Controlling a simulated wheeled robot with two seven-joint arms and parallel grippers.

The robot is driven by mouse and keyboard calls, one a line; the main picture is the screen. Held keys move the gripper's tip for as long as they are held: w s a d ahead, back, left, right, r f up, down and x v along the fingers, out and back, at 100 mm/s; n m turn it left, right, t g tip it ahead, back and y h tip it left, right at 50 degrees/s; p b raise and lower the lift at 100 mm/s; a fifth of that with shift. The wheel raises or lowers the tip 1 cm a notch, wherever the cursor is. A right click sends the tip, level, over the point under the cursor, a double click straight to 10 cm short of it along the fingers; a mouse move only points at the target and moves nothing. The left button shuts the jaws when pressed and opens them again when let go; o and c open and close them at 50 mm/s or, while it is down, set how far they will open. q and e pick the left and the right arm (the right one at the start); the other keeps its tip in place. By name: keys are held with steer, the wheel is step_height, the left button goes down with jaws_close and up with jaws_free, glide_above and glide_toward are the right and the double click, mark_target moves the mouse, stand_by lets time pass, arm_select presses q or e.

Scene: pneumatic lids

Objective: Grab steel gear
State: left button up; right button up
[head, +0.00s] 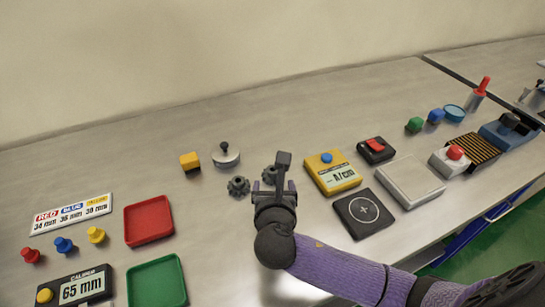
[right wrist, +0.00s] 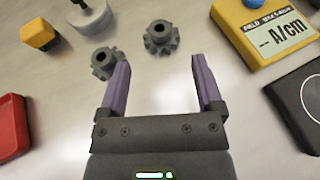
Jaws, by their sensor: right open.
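Two dark grey toothed gears lie on the metal bench; I cannot tell from colour which one is steel. The left gear (head: 238,185) is clear of my arm in the head view and shows in the right wrist view (right wrist: 105,64) beside the left finger. The other gear (head: 268,174) is partly hidden behind my right gripper (head: 273,186) in the head view. In the right wrist view this gear (right wrist: 160,37) lies ahead of the open fingers (right wrist: 161,68), roughly centred between them. Nothing is between the fingers. My left gripper is not in view.
A round grey weight with a knob (head: 225,155) and a yellow-black block (head: 190,161) stand behind the gears. A yellow meter (head: 325,182) and a black pad (head: 363,213) are to the right. A red tray (head: 148,220) and green tray (head: 157,283) lie left.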

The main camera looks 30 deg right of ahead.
mark_target(273, 170)
steer(key=b+x, duration=0.4)
steer(key=x, duration=0.4)
steer(key=shift+w+f, duration=0.15)
steer(key=shift+f, duration=0.15)
steer(key=shift+r, duration=0.15)
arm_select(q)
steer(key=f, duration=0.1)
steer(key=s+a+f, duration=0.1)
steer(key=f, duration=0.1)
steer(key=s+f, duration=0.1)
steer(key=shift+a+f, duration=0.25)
arm_select(e)
jaws_close()
